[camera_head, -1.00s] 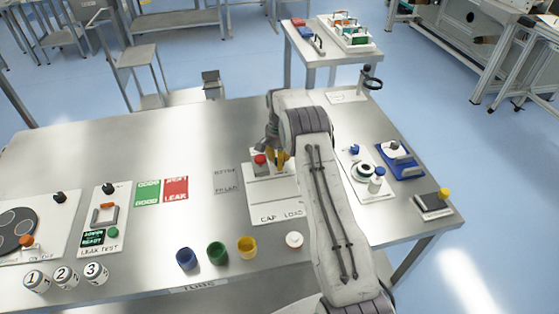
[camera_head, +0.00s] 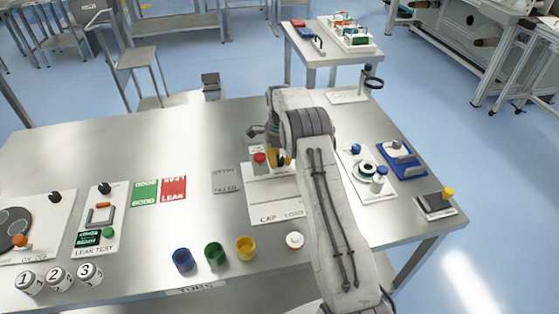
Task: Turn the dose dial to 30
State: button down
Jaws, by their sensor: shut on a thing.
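My gripper (camera_head: 278,158) is at the back of the white plate marked CAP LOAD (camera_head: 262,198), with its yellow fingertips pointing down. It is shut on a small dark part between the fingertips, mostly hidden by my wrist and arm. I cannot tell for sure that this part is the dose dial. No dial scale or number 30 can be read. A red button (camera_head: 259,157) stands on the same plate just left of the fingertips.
Blue (camera_head: 183,259), green (camera_head: 215,254) and yellow (camera_head: 246,248) cups stand at the front edge, with a white-and-orange cap (camera_head: 295,241) to their right. A blue fixture (camera_head: 401,160) stands right of my arm. The table's back left is clear.

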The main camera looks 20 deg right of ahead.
aim_at(279, 159)
jog(key=shift+s+f+m, duration=0.1)
jog(key=shift+f+m, duration=0.05)
jog(key=shift+m, duration=0.65)
jog(key=c, duration=0.9)
grip_release()
notch_tip(279, 159, up, 12)
jog(key=shift+r, duration=0.1)
dwell(0.4)
